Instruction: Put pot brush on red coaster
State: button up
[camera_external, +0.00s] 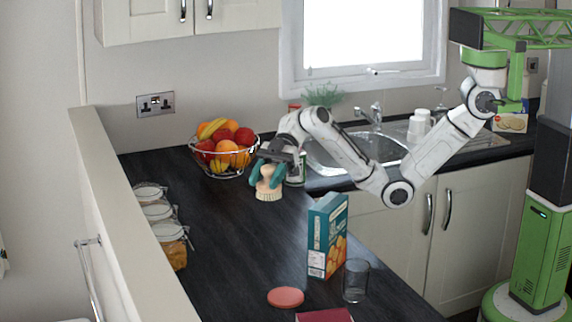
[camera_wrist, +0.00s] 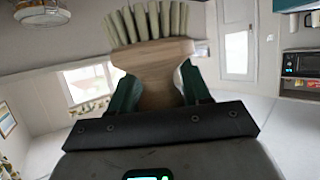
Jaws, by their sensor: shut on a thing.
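The pot brush (camera_external: 269,193) has a light wooden body and pale bristles. My gripper (camera_external: 268,174), with teal fingers, is shut on it and holds it bristles down near the fruit bowl, apparently above the dark worktop. In the wrist view the brush's wooden body (camera_wrist: 155,70) sits between the two teal fingers, with its bristles at the top of the picture. The red coaster (camera_external: 286,297) is a round, bare disc lying on the worktop at the front, well away from the brush.
A wire fruit bowl (camera_external: 224,155) stands behind my gripper, and a can (camera_external: 297,170) is just right of it. A blue box (camera_external: 327,236) and a clear glass (camera_external: 355,280) stand near the coaster. Lidded jars (camera_external: 160,215) line the left edge. The middle worktop is clear.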

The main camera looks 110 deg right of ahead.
aim_at(266, 167)
notch_tip(266, 167, up, 4)
jog(key=shift+f, duration=0.2)
jog(key=w+a+r+m+t+h+b, duration=0.2)
jog(key=w+a+r+m+t+h, duration=0.25)
jog(key=w, duration=0.45)
jog(key=s+a+f+m+g+h+b, duration=0.1)
jog(key=a+f+m+h, duration=0.2)
jog(key=a, duration=0.5)
jog(key=s+a+f+m+h+b, duration=0.1)
jog(key=a+f+m+h, duration=0.15)
jog(key=a, duration=0.45)
jog(key=shift+h, duration=0.3)
jog(key=shift+w+d+f+p, duration=0.1)
jog(key=shift+f+p, duration=0.1)
jog(key=shift+f, duration=3.2)
jog(key=shift+w+d+f+p, duration=0.1)
jog(key=shift+d+f+p, duration=0.05)
jog(key=shift+f, duration=3.2)
jog(key=shift+d+f+p, duration=0.1)
jog(key=shift+f+p, duration=0.1)
jog(key=shift+f, duration=3.2)
